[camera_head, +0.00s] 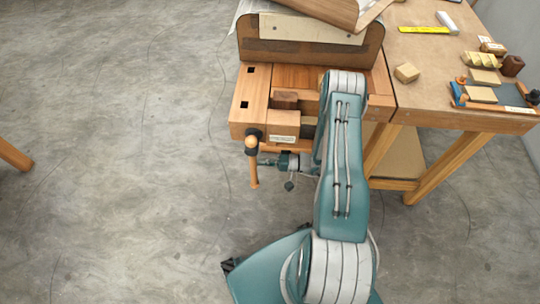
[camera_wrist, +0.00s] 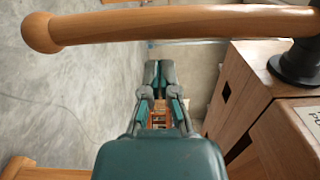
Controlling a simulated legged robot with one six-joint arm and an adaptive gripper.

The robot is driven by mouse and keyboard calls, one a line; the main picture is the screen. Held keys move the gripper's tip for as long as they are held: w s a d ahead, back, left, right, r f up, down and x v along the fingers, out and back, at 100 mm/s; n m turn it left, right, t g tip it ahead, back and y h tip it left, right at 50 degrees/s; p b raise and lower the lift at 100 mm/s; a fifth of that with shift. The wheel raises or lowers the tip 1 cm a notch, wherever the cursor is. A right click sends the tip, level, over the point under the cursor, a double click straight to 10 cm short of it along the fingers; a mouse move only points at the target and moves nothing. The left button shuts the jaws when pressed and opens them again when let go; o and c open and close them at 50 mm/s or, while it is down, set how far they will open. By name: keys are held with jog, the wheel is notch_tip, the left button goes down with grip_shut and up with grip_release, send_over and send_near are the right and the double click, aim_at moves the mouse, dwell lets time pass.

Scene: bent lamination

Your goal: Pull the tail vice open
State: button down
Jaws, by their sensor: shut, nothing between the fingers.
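The tail vice (camera_head: 283,121) is a wooden block with a pale label at the front end of the workbench. Its wooden bar handle (camera_head: 253,168) hangs down from a dark screw hub at the block's front left. In the wrist view the handle (camera_wrist: 170,24) crosses the top of the picture, its round knob at the left and the dark hub (camera_wrist: 297,66) at the right. My gripper (camera_head: 263,162) is beside the handle, pointing left in the head view. Its fingers (camera_wrist: 157,68) are closed together and empty. Contact with the handle cannot be told.
The workbench (camera_head: 249,100) carries a brown curved form (camera_head: 305,46) at the back. A side table (camera_head: 425,60) at the right holds a small wood block (camera_head: 407,73), a yellow rule (camera_head: 424,30) and several small items.

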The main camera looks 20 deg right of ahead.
jog(key=shift+s+a, duration=0.3)
jog(key=shift+s, duration=0.1)
jog(key=shift+s+a, duration=0.3)
jog(key=shift+s, duration=0.25)
jog(key=shift+s+a, duration=0.3)
jog(key=shift+s, duration=0.25)
jog(key=shift+w, duration=0.1)
